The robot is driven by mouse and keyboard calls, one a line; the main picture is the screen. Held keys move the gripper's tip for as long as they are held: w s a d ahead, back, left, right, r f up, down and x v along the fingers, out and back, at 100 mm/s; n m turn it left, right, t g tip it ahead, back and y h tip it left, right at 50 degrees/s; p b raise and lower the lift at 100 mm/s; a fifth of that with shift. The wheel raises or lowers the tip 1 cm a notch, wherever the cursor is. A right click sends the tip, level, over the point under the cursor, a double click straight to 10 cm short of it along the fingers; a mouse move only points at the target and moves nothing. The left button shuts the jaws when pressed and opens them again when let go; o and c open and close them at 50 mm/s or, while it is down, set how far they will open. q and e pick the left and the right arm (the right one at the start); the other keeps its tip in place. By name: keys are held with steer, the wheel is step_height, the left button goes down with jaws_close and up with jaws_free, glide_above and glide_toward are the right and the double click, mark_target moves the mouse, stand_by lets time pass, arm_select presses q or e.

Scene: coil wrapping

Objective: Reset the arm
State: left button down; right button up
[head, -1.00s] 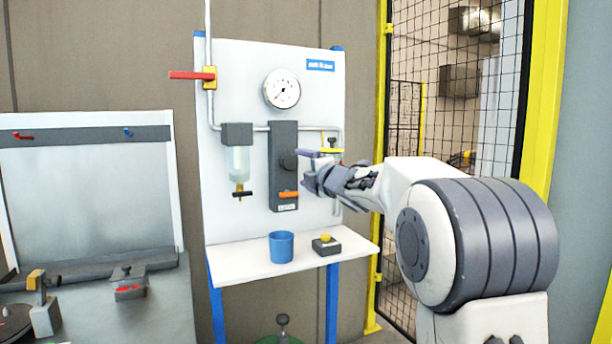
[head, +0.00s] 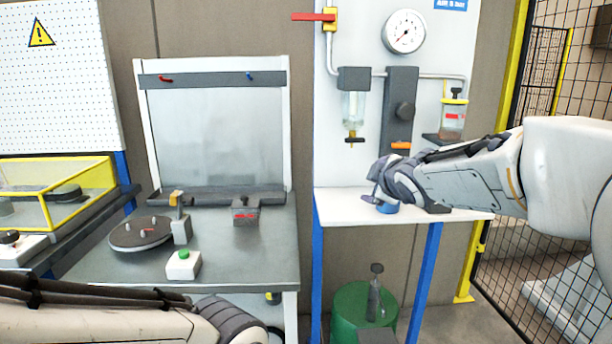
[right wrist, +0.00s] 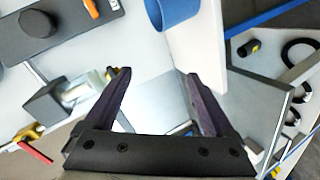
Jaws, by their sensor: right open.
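My right arm reaches in from the right in the head view, over the white shelf (head: 330,208) of the gauge panel. My right gripper (head: 374,192) appears in front of the blue cup (head: 387,208), partly hiding it. In the right wrist view the gripper's dark fingers (right wrist: 157,80) are spread apart with nothing between them. The blue cup (right wrist: 178,10) is beyond them at the top edge, apart from the fingers. My left arm lies across the bottom left of the head view; its gripper is out of the picture.
The panel carries a pressure gauge (head: 404,32), a red-handled valve (head: 328,17) and a clear filter bowl (head: 353,108). A grey bench with a turntable (head: 141,234) and a green-button box (head: 183,265) stands left. A green drum (head: 350,310) sits below the shelf. Mesh fencing (head: 500,240) is at right.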

steer(key=s+a+f+m+g, duration=0.2)
steer(key=s+a+f+g, duration=0.25)
steer(key=s+f, duration=0.45)
steer(key=s+a+f+m+g, duration=0.25)
steer(key=s+a+f, duration=0.35)
steer(key=s, duration=0.4)
steer(key=s+f+m+g, duration=0.1)
steer(key=s+f+g, duration=0.25)
steer(key=s, duration=0.65)
steer(key=s+f+m+g, duration=0.1)
steer(key=s+f+g, duration=0.25)
steer(key=s, duration=0.65)
step_height(320, 180, up, 13)
steer(key=p, duration=1.2)
steer(key=shift+a+f+p, duration=0.2)
steer(key=shift+a+p, duration=0.2)
